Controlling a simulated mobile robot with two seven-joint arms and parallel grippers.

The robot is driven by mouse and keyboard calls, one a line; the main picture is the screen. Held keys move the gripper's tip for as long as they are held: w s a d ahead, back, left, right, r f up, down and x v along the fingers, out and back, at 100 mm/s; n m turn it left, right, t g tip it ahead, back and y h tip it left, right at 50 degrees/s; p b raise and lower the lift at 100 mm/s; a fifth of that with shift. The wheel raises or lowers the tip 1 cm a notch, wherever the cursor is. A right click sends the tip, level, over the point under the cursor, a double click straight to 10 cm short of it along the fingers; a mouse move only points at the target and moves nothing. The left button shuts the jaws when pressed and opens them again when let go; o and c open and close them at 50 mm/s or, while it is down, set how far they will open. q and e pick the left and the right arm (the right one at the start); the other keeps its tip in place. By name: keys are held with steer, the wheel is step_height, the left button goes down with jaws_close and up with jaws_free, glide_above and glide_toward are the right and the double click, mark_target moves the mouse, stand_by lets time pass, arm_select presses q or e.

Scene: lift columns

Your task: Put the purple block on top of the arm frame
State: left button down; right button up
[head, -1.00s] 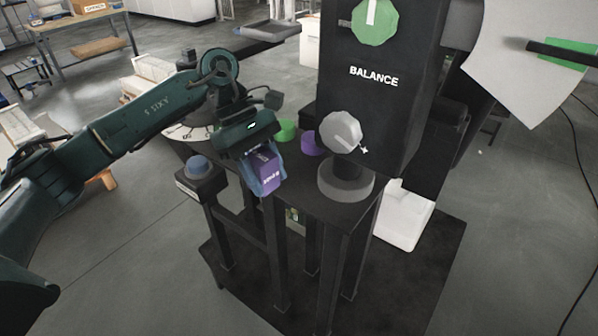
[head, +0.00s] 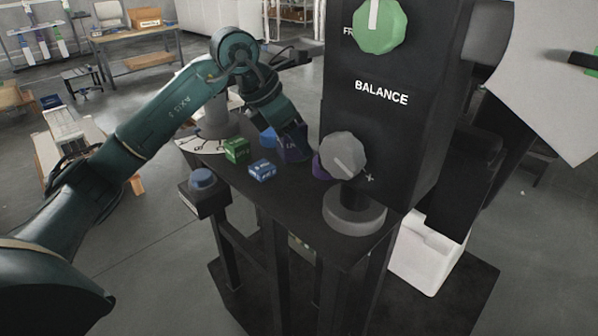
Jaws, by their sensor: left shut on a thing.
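My left gripper (head: 292,148) is low over the back of the black stand top, seen from behind. It is shut on the purple block (head: 296,155), which looks dark and is mostly hidden by the gripper. A purple round piece (head: 319,168) is just right of it, partly behind the grey knob. I cannot tell whether the block touches the piece or the surface. No part is clearly recognisable as the arm frame. My right gripper is not in view.
A green block (head: 237,150), a blue block (head: 262,170) and another blue piece (head: 268,137) are left of the gripper. The black BALANCE panel (head: 385,130) with its grey knob (head: 343,155) stands close on the right. A blue button (head: 202,178) is at the front left.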

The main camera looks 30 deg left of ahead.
arm_select(q)
steer(key=shift+f, duration=4.4)
steer(key=shift+f+b, duration=0.15)
steer(key=shift+b, duration=0.15)
steer(key=c, duration=0.8)
jaws_free()
steer(key=shift+s+f, duration=0.1)
steer(key=v, duration=1.2)
